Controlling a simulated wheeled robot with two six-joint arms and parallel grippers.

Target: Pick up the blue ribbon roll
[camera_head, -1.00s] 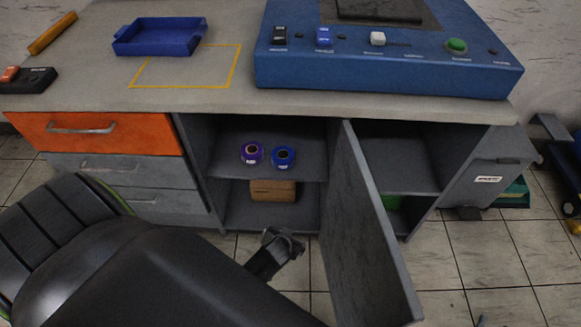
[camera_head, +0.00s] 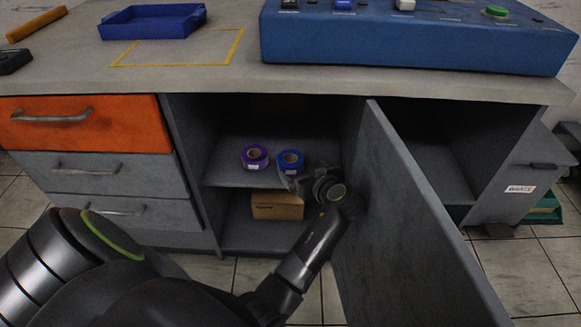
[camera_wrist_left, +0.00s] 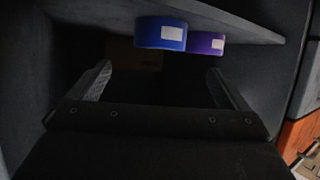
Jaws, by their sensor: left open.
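The blue ribbon roll (camera_head: 290,162) stands on the upper shelf of the open cabinet. It has a dark hole in its top and a white label on its side. A purple ribbon roll (camera_head: 255,157) stands close to its left. My left gripper (camera_head: 287,183) reaches into the cabinet at the shelf's front, just below and right of the blue roll. In the left wrist view, which looks upside down, its two fingers (camera_wrist_left: 160,80) are apart with nothing held between them. The blue roll (camera_wrist_left: 160,33) and purple roll (camera_wrist_left: 206,43) appear beyond them. My right gripper is not visible.
The grey cabinet door (camera_head: 420,215) stands open close to the right of my left arm. A cardboard box (camera_head: 277,206) lies on the lower level, under the shelf (camera_head: 228,176). A blue tray (camera_head: 150,22) and a blue machine (camera_head: 420,42) stand on the worktop.

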